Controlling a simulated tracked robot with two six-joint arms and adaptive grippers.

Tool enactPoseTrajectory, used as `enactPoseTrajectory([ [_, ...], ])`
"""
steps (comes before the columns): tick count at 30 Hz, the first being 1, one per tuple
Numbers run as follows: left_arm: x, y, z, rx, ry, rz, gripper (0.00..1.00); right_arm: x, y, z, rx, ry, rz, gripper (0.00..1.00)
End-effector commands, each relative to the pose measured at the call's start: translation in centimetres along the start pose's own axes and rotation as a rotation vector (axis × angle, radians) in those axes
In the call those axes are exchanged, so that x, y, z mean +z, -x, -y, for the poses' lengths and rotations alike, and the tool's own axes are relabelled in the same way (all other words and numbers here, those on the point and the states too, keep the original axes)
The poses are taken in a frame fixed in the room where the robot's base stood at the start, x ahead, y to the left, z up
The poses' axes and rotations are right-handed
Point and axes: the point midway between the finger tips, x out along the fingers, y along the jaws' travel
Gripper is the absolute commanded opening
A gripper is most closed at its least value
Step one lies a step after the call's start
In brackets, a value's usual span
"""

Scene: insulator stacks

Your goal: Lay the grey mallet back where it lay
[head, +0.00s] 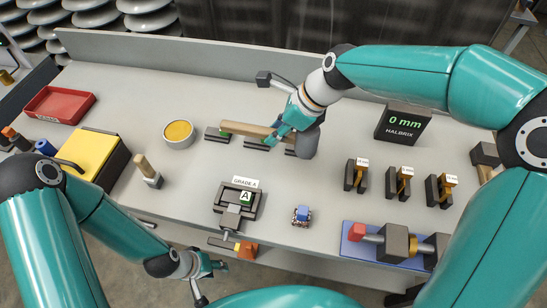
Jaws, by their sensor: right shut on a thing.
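The grey mallet has a wooden handle (247,130) and a dark grey head (307,141). My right gripper (283,132) is shut on the handle close to the head and hides part of it. The mallet lies across the view above a row of low dark blocks (217,136) in the middle of the bench. I cannot tell whether it touches them. My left gripper (214,284) is open and empty, low in front of the bench's front edge.
A yellow-filled bowl (179,132) stands left of the mallet. A vice marked GRADE A (238,200) and a small blue part (301,214) are in front. Several dark stands (356,176) and a display reading 0 mm (402,123) are right. A red tray (60,104) is far left.

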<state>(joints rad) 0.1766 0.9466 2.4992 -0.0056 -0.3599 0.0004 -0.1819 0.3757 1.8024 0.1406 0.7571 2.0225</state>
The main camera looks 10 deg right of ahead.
Motion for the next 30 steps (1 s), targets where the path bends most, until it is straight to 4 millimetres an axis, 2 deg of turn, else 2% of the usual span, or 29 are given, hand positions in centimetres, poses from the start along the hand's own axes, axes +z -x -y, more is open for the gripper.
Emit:
enactPoseTrajectory([
  [1, 0.0, -0.2, 0.1, 0.0, 0.0, 0.0, 0.4, -0.8, -1.4, -0.1, 0.005, -0.003, -0.002, 0.0],
  [3, 0.0, -0.3, 0.1, 0.0, 0.0, 0.0, 0.4, -1.6, -2.9, -0.1, 0.005, -0.001, -0.003, 0.0],
  [7, 0.0, -0.5, 0.2, 0.0, 0.0, 0.0, 0.4, -2.6, -5.0, 0.0, 0.003, 0.002, -0.001, 0.0],
  [16, 0.0, -0.7, 0.2, 0.0, 0.0, -0.001, 0.4, -3.7, -7.0, 0.0, 0.003, 0.003, 0.0, 0.0],
  [23, 0.0, -1.1, 0.4, 0.0, 0.0, -0.001, 0.4, -5.2, -9.7, 0.0, 0.003, 0.003, 0.0, 0.0],
  [30, 0.0, -1.0, 0.4, 0.0, 0.0, -0.001, 0.4, -5.3, -9.8, 0.0, 0.001, 0.005, 0.001, 0.0],
])
